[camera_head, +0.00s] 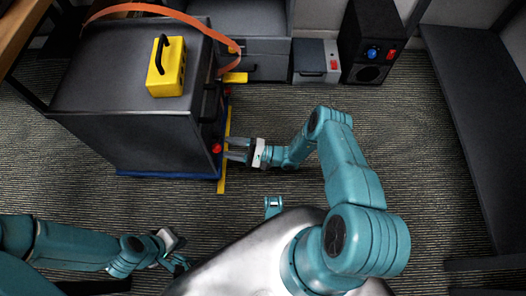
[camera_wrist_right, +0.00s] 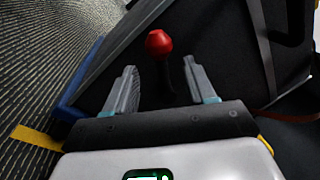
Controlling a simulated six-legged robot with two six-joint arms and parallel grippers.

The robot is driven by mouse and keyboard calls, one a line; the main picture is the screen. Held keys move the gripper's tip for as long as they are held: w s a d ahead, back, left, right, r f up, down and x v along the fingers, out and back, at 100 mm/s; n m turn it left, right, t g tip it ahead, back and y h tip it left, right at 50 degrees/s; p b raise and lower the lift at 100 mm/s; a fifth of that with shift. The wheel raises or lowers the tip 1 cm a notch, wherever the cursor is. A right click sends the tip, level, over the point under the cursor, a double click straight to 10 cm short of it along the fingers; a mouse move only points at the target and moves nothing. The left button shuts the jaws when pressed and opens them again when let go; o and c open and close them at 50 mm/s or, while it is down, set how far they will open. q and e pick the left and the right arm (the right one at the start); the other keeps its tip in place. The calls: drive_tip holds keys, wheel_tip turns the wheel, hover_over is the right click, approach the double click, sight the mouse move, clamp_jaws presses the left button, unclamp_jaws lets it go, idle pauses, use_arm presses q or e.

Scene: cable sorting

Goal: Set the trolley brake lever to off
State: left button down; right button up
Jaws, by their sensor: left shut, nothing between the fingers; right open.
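The trolley (camera_head: 135,125) is a large dark box on a blue base at the left of the head view. The brake lever has a red knob (camera_head: 216,148) on the trolley's right side, low near the base. In the right wrist view the red knob (camera_wrist_right: 159,42) sits on a dark stem between and beyond the fingertips. My right gripper (camera_head: 228,149) is open and empty, close to the knob and facing it; its fingers also show in the wrist view (camera_wrist_right: 160,88). My left gripper (camera_head: 183,262) is shut and empty at the lower left, away from the trolley.
A yellow box with a black handle (camera_head: 167,67) stands on the trolley, and an orange strap (camera_head: 190,18) crosses its back. A yellow floor strip (camera_head: 222,186) runs along its right side. A grey box (camera_head: 316,62) and black speaker-like unit (camera_head: 368,42) stand behind.

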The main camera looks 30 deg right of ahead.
drive_tip(key=v, duration=1.2)
drive_tip(key=shift+s+p, duration=0.3)
drive_tip(key=shift+p, duration=0.05)
drive_tip(key=shift+d, duration=0.1)
